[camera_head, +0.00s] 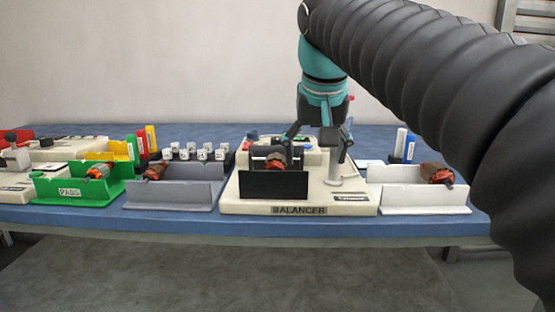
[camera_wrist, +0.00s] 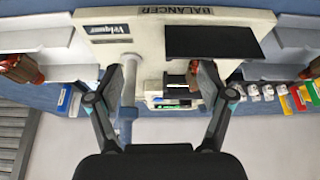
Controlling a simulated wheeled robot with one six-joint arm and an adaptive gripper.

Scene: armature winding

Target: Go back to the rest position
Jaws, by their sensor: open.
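My gripper (camera_head: 317,143) is open and points down above the balancer (camera_head: 330,205), a cream base with a black front plate. In the wrist view, its two fingers (camera_wrist: 160,88) are spread apart with nothing held between them. An armature (camera_head: 276,158) with an orange-red end sits in the balancer behind the black plate. In the wrist view it is mostly hidden beside the right finger (camera_wrist: 208,80). The left finger is close to the balancer's pale post (camera_wrist: 128,85); I cannot tell whether they touch.
A white tray (camera_head: 410,200) with an armature stands right of the balancer. A grey tray (camera_head: 170,197) and a green PASS tray (camera_head: 75,192), each with an armature, stand left. Coloured bins and small white parts stand behind. The blue table's (camera_head: 150,222) front strip is clear.

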